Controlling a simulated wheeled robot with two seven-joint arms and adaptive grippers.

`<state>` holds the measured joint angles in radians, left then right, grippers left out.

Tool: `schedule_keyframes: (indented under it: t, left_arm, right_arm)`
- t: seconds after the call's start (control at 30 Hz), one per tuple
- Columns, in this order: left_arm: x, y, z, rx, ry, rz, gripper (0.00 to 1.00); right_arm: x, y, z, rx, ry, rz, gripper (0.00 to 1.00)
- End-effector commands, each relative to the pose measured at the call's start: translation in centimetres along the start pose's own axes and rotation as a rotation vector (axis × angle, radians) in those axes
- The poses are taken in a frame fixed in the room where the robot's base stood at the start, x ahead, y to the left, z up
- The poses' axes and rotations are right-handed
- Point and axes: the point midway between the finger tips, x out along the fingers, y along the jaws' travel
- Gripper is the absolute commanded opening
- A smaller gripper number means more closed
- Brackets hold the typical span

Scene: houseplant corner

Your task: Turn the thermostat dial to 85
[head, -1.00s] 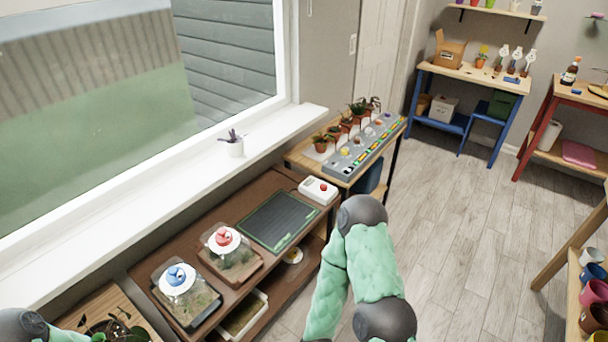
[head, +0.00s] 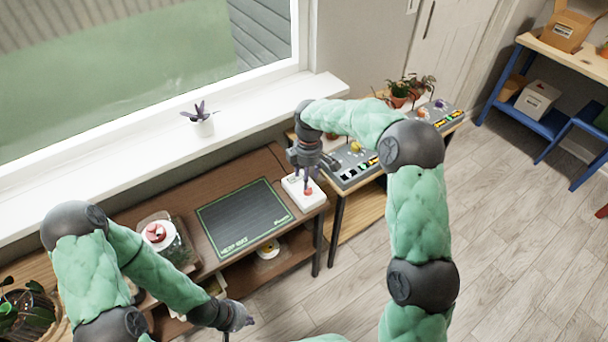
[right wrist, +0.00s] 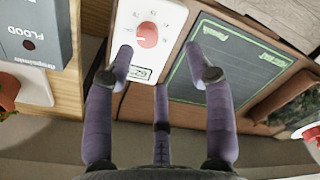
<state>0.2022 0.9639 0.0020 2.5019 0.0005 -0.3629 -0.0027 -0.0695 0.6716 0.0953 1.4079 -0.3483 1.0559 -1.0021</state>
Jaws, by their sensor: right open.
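The thermostat is a white box (head: 298,199) with a red dial (head: 308,191), at the right end of the brown bench. In the right wrist view the white panel (right wrist: 128,30) has its red dial (right wrist: 147,34) near the top, with marks around it and a small display (right wrist: 141,73); I cannot read the value. My right gripper (head: 318,172) is open over the thermostat. In its wrist view the fingers (right wrist: 158,62) are spread and empty, and the dial lies beyond the tips. My left gripper (head: 240,319) is low in front of the bench; its jaws are unclear.
A dark mat (head: 243,218) lies left of the thermostat. A grey panel with coloured switches (head: 362,165) stands close on its right. A jar with a red-and-white lid (head: 157,232) is farther left. A windowsill (head: 150,160) runs behind; open floor lies right.

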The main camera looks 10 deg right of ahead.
Motion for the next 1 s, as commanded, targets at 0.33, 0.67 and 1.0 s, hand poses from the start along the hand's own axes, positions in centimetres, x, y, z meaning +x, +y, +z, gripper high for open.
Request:
schedule_keyframes:
  t: [0.33,0.67,1.0]
  left_arm:
    - [0.8,-0.3,0.1,-0.001,-0.002,0.0,0.0]
    - [3.0,-1.1,0.0,-0.001,-0.002,0.0,0.0]
    - [3.9,-1.4,0.0,0.0,-0.002,0.0,0.0]
  right_arm:
    - [-1.2,0.8,0.6,-0.065,-0.036,0.006,0.54]
    - [4.7,0.8,0.8,-0.063,-0.035,0.005,0.54]
    - [7.6,0.8,0.8,-0.063,-0.034,0.008,0.54]
